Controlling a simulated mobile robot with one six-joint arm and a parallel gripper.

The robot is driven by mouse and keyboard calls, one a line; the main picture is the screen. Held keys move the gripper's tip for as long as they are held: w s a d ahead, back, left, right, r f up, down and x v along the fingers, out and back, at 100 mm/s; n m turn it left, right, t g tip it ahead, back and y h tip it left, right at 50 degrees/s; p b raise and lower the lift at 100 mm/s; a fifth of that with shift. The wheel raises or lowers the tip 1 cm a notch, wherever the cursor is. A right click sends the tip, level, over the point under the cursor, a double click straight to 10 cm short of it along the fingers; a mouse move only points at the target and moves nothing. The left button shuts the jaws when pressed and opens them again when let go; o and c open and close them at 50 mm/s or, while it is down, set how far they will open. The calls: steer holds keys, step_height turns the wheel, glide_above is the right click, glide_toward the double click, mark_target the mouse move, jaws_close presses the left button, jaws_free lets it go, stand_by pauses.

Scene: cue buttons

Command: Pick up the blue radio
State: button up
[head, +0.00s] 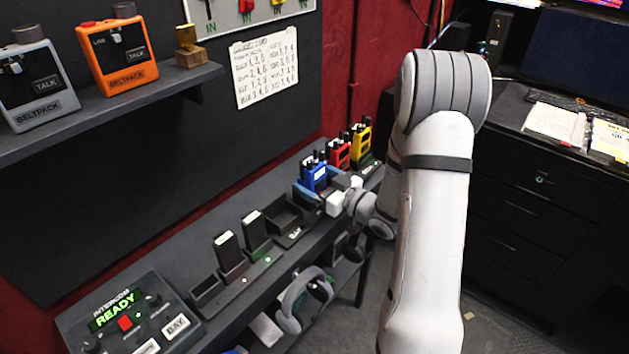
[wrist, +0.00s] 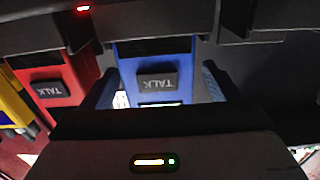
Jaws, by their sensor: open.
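The blue radio (head: 314,177) stands upright on the black shelf, at the left end of a row with a red radio (head: 339,155) and a yellow radio (head: 361,140). In the wrist view the blue radio (wrist: 158,75) shows upside down, with its TALK button facing me. My gripper (wrist: 160,92) is open, with one finger on either side of the blue radio's body. I cannot tell whether the fingers touch it. In the head view my gripper (head: 325,200) is at the blue radio, partly hidden by its own wrist. The red radio (wrist: 55,85) is close beside one finger.
An empty black tray (head: 283,219) and two dark handsets in chargers (head: 228,250) stand left on the shelf. An intercom box (head: 125,320) reads READY. Headphones (head: 300,300) hang below the shelf. Orange (head: 118,52) and grey (head: 36,85) beltpacks sit on an upper shelf.

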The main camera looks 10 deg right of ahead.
steer(key=shift+x, duration=1.2)
steer(key=c, duration=1.2)
